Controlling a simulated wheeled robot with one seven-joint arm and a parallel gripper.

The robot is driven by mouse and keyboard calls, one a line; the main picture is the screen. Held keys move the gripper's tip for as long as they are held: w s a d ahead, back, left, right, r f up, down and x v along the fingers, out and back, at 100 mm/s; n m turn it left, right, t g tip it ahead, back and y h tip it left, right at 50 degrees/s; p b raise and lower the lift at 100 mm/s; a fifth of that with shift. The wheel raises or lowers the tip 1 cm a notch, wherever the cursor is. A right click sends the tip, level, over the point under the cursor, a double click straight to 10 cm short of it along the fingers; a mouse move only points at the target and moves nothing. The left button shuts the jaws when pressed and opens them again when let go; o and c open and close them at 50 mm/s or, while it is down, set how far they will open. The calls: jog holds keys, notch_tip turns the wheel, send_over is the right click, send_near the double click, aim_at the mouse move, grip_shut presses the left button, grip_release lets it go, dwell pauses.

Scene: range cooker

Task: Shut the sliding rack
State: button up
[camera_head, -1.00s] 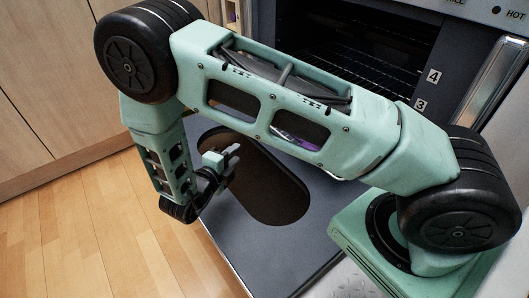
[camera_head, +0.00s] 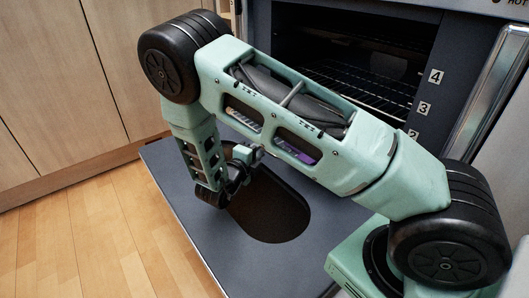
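The sliding rack (camera_head: 362,86) is a dark wire rack inside the open oven cavity, at the upper right in the head view. Part of it is hidden behind my arm, so I cannot tell how far out it sits. My gripper (camera_head: 250,155) is at the lower end of my arm, above the lowered oven door (camera_head: 190,222). It is small in the picture, and I cannot tell whether its fingers are apart. I see nothing held in it. It is to the left of the rack and apart from the visible part of it.
The oven door lies folded down flat, with a dark oval window (camera_head: 280,222). Number labels 4 (camera_head: 435,76) and 3 (camera_head: 424,108) mark the oven's right frame. Wooden cabinets (camera_head: 60,90) stand at left. The wooden floor (camera_head: 110,235) is clear there.

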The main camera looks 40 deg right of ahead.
jog(key=shift+b+x, duration=0.6)
jog(key=shift+x, duration=1.25)
grip_shut()
